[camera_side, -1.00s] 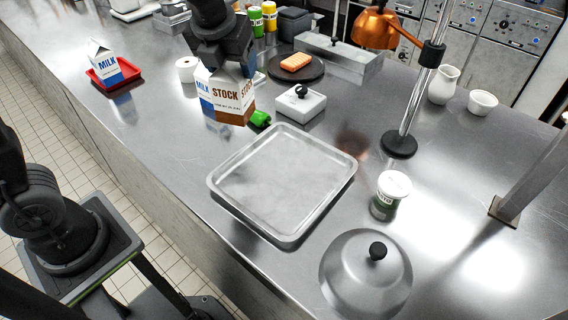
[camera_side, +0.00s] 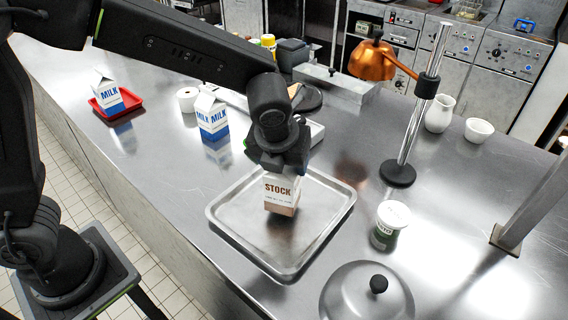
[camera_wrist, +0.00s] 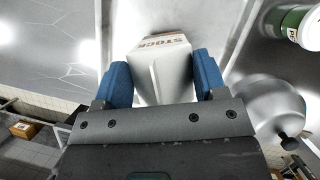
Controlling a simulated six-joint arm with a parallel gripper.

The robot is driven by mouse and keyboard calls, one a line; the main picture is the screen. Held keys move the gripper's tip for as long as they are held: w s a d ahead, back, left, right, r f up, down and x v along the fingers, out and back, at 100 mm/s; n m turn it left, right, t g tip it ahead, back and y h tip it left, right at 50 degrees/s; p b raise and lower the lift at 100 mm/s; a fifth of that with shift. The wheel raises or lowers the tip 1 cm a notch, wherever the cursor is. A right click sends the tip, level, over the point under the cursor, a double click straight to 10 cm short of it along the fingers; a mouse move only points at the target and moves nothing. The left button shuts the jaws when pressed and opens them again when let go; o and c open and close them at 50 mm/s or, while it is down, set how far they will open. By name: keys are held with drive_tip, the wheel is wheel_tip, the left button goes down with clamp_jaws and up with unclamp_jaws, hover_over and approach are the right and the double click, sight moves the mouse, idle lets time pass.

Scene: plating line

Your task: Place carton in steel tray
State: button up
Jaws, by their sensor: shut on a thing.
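A white and brown STOCK carton (camera_side: 281,192) is upright over the middle of the steel tray (camera_side: 238,252). I cannot tell whether its base touches the tray floor. My gripper (camera_side: 278,166) is shut on the top of the carton, coming from above. In the wrist view the carton (camera_wrist: 163,72) sits between the blue fingers of my gripper (camera_wrist: 165,82). Two blue and white MILK cartons also show: one (camera_side: 211,117) stands on the counter, and the other (camera_side: 106,92) stands in a red tray (camera_side: 123,111).
A green and white tub (camera_side: 390,226) and a domed steel lid (camera_side: 365,298) stand right of the tray. A copper lamp (camera_side: 371,60) on a steel post stands behind. A white roll (camera_side: 187,100) is at left. The counter between the lamp base and right post is clear.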

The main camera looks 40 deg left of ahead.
drive_tip(key=shift+f, duration=0.6)
drive_tip(key=shift+f, duration=0.15)
drive_tip(key=o, duration=1.7)
drive_tip(key=shift+c, duration=0.2)
drive_tip(key=v, duration=1.2)
drive_tip(key=s+a+n+h, duration=0.1)
drive_tip(key=s+a+n, duration=0.6)
drive_tip(key=n, duration=0.8)
drive_tip(key=s+a+n+t, duration=0.1)
drive_tip(key=s+a+n, duration=0.6)
drive_tip(key=n, duration=0.9)
drive_tip(key=shift+s+a+f+n+t+h, duration=0.35)
drive_tip(key=shift+a+f+h, duration=0.1)
drive_tip(key=shift+a, duration=0.15)
